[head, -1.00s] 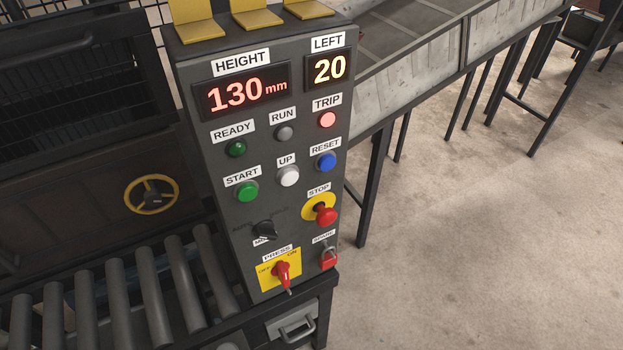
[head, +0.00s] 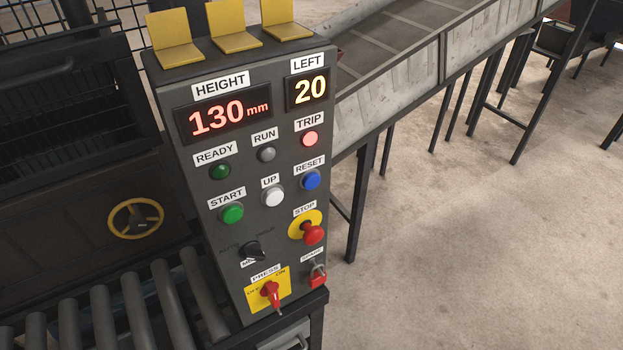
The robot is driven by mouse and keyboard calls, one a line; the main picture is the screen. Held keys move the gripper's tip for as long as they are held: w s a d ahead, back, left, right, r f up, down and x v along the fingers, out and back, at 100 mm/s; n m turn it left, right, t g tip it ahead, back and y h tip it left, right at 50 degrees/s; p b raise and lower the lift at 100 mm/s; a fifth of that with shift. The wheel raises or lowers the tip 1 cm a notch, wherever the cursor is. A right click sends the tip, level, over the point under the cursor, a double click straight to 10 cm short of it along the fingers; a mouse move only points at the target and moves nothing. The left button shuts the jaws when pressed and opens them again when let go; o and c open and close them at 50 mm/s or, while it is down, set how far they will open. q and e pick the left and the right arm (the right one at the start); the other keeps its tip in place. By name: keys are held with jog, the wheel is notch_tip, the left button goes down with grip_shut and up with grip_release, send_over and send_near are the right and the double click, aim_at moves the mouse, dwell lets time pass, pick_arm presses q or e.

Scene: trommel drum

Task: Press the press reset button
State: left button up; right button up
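The blue reset button (head: 311,180) is on the right side of a dark grey control panel (head: 215,255), under a white RESET label (head: 309,163). The red TRIP lamp (head: 310,139) above it is lit. The white UP button (head: 273,195) is to its left and the red STOP mushroom button (head: 313,233) on a yellow disc is below it. Neither of my grippers is in the head view, and nothing covers the reset button.
The green START button (head: 232,212), a black selector knob (head: 252,250), the red PRESS switch (head: 271,293) and a red padlock (head: 318,276) share the panel. Rollers (head: 140,305) lie left. A conveyor (head: 400,65) runs behind. Floor at right is clear.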

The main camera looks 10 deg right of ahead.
grip_shut()
dwell(1.2)
